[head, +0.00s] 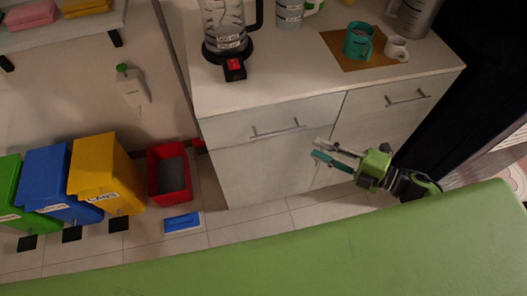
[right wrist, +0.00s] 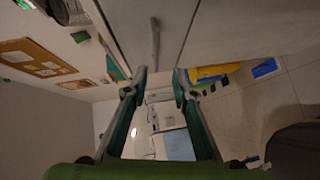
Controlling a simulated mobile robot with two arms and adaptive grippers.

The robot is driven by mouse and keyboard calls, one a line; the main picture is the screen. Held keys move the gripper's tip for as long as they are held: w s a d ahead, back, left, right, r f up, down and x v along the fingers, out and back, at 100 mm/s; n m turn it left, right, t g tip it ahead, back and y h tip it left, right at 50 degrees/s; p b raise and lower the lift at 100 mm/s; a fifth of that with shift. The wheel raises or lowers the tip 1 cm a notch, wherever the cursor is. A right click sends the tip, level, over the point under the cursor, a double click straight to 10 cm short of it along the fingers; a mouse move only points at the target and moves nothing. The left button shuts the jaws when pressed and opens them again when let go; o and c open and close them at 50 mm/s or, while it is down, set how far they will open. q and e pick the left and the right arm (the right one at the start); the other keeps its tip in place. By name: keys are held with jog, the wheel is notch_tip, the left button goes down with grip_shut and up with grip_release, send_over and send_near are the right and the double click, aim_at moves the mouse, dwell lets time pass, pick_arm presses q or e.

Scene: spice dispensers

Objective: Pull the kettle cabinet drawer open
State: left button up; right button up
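The kettle (head: 226,28) stands on the counter at the top of the head view. Below it is a pale cabinet with two drawers side by side. The left drawer (head: 235,126), under the kettle, looks closed and has a metal bar handle (head: 275,130). My right gripper (head: 320,150) is open and empty, in front of the cabinet, below and right of that handle and apart from it. In the right wrist view, the parted fingers (right wrist: 160,76) have a bar handle (right wrist: 155,40) beyond their tips. My left gripper is not in view.
The right drawer has its own handle (head: 408,98). Mugs (head: 358,42) stand on the counter. A red bin (head: 169,174) and yellow (head: 98,165), blue and green bins stand left of the cabinet. A blue object (head: 182,222) lies on the floor. A green surface (head: 330,250) fills the bottom.

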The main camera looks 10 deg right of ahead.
aim_at(275, 133)
jog(key=shift+n+y, duration=0.4)
jog(key=x, duration=0.4)
jog(key=p+x, duration=0.1)
jog(key=x, duration=0.8)
jog(key=shift+s+a+r, duration=0.35)
jog(key=shift+w+a+f, duration=0.15)
jog(key=shift+w+a, duration=0.25)
jog(key=shift+a, duration=0.05)
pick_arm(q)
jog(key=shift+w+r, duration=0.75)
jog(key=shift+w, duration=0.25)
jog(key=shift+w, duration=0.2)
pick_arm(e)
grip_shut()
